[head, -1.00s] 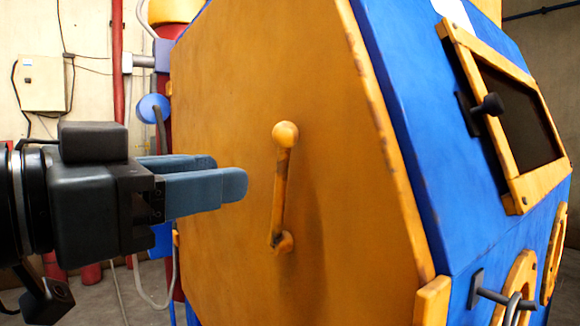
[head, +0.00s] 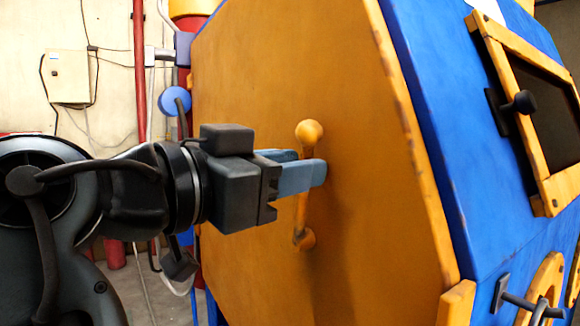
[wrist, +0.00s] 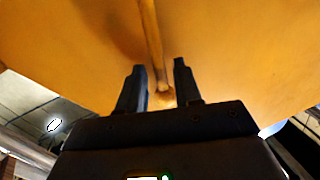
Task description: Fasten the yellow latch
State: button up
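A yellow lever with a ball knob (head: 309,133), which looks like the latch, stands nearly upright on the large orange panel (head: 370,220). It leans slightly, with its pivot at the bottom. My gripper (head: 316,173) reaches in from the left, its blue-grey fingers crossing the middle of the lever and hiding part of it. In the wrist view my gripper (wrist: 159,66) is open, with its two fingers apart. The lever's shaft (wrist: 151,35) runs between the fingers in that view, with gaps on both sides. Contact cannot be made out.
The orange panel is an end face of a big blue machine (head: 440,150). At right are a yellow-framed window (head: 520,130) with a black knob and a black T-shaped handle (head: 515,300) beside a yellow ring. Red pipes and a blue disc (head: 174,100) stand behind my arm.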

grip_shut()
dwell(0.3)
